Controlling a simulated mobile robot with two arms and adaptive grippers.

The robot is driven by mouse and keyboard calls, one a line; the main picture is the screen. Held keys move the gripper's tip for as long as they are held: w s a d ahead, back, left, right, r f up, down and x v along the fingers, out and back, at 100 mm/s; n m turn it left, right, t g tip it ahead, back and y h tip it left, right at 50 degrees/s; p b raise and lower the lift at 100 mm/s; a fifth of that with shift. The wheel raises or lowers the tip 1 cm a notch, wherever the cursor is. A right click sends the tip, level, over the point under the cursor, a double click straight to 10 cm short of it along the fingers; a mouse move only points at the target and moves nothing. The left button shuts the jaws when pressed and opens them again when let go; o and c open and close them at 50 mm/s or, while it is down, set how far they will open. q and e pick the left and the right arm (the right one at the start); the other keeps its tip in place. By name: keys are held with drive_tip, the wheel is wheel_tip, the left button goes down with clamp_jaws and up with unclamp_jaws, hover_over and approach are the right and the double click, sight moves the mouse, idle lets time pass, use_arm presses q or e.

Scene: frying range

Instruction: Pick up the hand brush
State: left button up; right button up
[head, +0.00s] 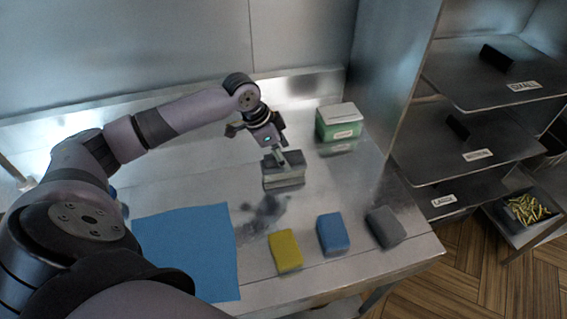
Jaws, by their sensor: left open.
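A dark grey block with a paler lower band (284,178), which looks like the hand brush, stands on the steel table towards the back. My left gripper (279,158) comes down from above, with its fingertips at the top of the brush. The gripper is open, and its fingers overlap the brush in the picture. I cannot tell whether they touch it. The gripper hides part of the brush's top. My right gripper is not in view.
A yellow sponge (285,251), a blue sponge (333,233) and a grey sponge (385,227) lie along the table's front. A blue cloth (188,250) lies at left. A green box with a pale lid (339,123) stands behind right. Labelled steel shelves (485,75) rise at right.

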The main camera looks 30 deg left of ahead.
use_arm(q)
drive_tip(key=p+x, duration=0.1)
drive_tip(key=x, duration=0.2)
drive_tip(key=shift+w+d+f, duration=0.1)
drive_tip(key=shift+d+f, duration=0.1)
drive_tip(key=shift+f, duration=0.1)
drive_tip(key=shift+w+f, duration=0.1)
drive_tip(key=shift+f, duration=0.2)
drive_tip(key=shift+c, duration=0.3)
drive_tip(key=c, duration=0.4)
drive_tip(key=shift+r, duration=0.1)
drive_tip(key=c, duration=0.9)
wheel_tip(320, 180, up, 20)
drive_tip(key=b, duration=0.2)
